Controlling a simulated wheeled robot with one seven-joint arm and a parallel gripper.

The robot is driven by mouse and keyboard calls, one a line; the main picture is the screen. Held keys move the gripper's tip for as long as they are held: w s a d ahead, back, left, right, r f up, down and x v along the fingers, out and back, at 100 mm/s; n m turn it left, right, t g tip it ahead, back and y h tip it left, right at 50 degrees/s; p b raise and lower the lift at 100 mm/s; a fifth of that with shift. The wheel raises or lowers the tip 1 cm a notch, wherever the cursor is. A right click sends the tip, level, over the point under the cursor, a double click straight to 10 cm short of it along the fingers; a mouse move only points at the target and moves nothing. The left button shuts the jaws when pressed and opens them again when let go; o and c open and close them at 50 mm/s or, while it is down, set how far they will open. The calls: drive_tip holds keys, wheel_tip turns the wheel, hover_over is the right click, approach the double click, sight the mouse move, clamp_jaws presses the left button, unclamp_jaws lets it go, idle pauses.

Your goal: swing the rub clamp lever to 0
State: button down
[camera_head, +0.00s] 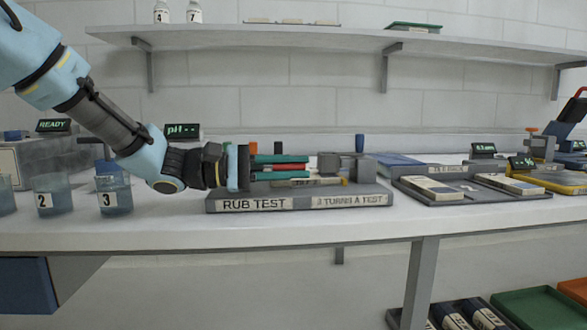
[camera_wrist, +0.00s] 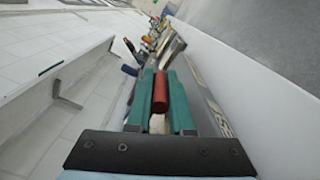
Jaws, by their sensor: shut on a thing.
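The grey rub test unit (camera_head: 300,203) sits at the bench's front edge, labelled RUB TEST and "TURNS A TEST". My gripper (camera_head: 280,167) reaches in from the left, level above its left half, with teal fingers pointing right. The fingers are shut on a red handle, which looks like the rub clamp lever (camera_wrist: 160,92); the red also shows between the fingers in the head view. The lever's base and any 0 mark are hidden or too small to read.
Numbered beakers (camera_head: 115,193) stand on the left under my arm. A grey tray (camera_head: 470,190) with pale blocks lies right of the unit. A wall shelf (camera_head: 300,38) runs above. The air between the unit and shelf is clear.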

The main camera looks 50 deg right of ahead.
drive_tip(key=c, duration=0.8)
unclamp_jaws()
wheel_tip(320, 180, up, 10)
drive_tip(key=shift+p, duration=0.6)
